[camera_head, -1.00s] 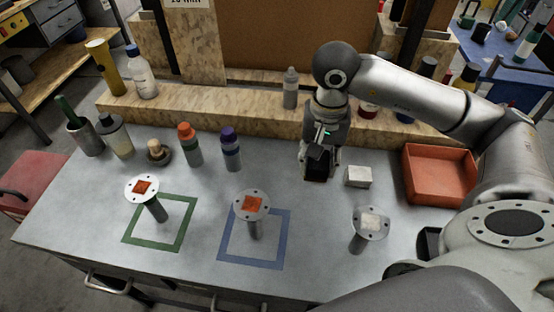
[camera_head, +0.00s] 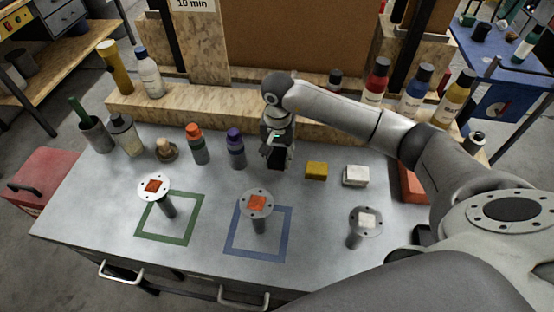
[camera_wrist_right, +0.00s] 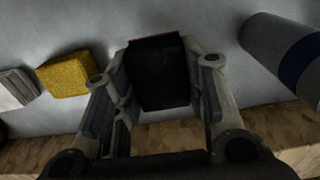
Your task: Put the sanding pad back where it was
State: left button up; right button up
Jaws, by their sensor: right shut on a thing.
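My right gripper (camera_head: 276,158) is shut on a dark block, which I take to be the sanding pad (camera_head: 277,160). The right wrist view shows the black block (camera_wrist_right: 158,78) between both fingers, with a thin brownish edge at its far side. The block is over the back middle of the table, right of the purple-capped bottle (camera_head: 236,150). Whether it touches the table is hard to tell. A yellow block (camera_head: 316,171) and a whitish block (camera_head: 355,176) lie in a row to its right. My left gripper is not in view.
Grey flanged posts stand in front: one by the green square (camera_head: 145,235), one by the blue square (camera_head: 235,245), one at right (camera_head: 366,220). An orange-capped bottle (camera_head: 197,145) stands left. A wooden ledge (camera_head: 210,115) runs behind. An orange bin (camera_head: 412,187) is partly hidden by my arm.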

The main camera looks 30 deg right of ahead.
aim_at(277, 162)
notch_tip(277, 162, down, 3)
jog(key=shift+a+p, duration=0.1)
jog(key=shift+p, duration=0.85)
jog(key=shift+w+f, duration=0.1)
jog(key=shift+f, duration=0.05)
jog(key=shift+f, duration=0.1)
jog(key=shift+f+b, duration=0.15)
jog(key=shift+b, duration=0.2)
jog(key=o, duration=1.2)
jog(key=shift+c, duration=0.2)
